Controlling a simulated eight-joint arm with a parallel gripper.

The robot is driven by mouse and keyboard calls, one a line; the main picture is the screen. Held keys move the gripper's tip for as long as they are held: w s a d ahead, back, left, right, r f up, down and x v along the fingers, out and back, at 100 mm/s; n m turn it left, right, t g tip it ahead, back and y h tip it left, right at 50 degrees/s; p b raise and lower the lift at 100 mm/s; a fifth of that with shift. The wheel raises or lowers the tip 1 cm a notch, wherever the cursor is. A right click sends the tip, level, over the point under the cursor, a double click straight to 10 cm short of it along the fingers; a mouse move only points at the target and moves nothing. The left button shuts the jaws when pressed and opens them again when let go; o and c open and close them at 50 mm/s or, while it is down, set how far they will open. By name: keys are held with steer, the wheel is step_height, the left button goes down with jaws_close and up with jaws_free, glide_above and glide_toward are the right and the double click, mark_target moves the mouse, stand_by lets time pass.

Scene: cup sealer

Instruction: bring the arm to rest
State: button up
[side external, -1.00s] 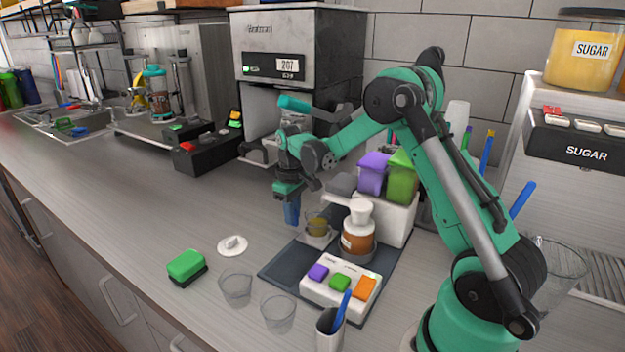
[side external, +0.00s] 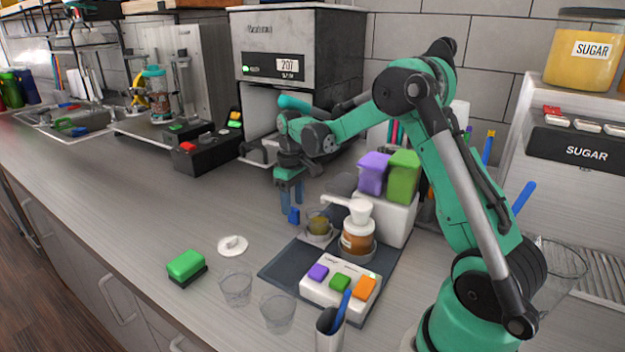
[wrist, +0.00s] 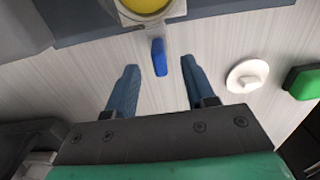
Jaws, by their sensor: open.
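My gripper (side external: 291,200) is open and empty above the counter, left of the dark mat (side external: 277,268). Its two blue fingers also show apart in the wrist view (wrist: 159,72). A small blue tab (wrist: 159,57) lies ahead between the fingertips, clear of both, beside a cup with yellow contents (wrist: 146,6). The blue tab (side external: 294,216) and that cup (side external: 318,226) show just below and right of my gripper in the side view.
A jar with a white top (side external: 358,235) and a button panel (side external: 340,285) stand on the mat. A white lid (side external: 232,245), green block (side external: 187,265) and clear glasses (side external: 236,288) lie nearer. A grey machine (side external: 298,60) stands behind.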

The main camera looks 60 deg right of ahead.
steer(key=shift+r, duration=1.4)
steer(key=shift+a, duration=0.1)
steer(key=s+a+r+t, duration=0.2)
steer(key=s+a, duration=0.3)
steer(key=a, duration=0.3)
steer(key=s+a+r+t, duration=0.3)
steer(key=s+a+t, duration=0.2)
steer(key=a, duration=0.3)
steer(key=shift+s+a+r, duration=0.15)
steer(key=shift+s+r, duration=0.15)
steer(key=shift+s, duration=0.05)
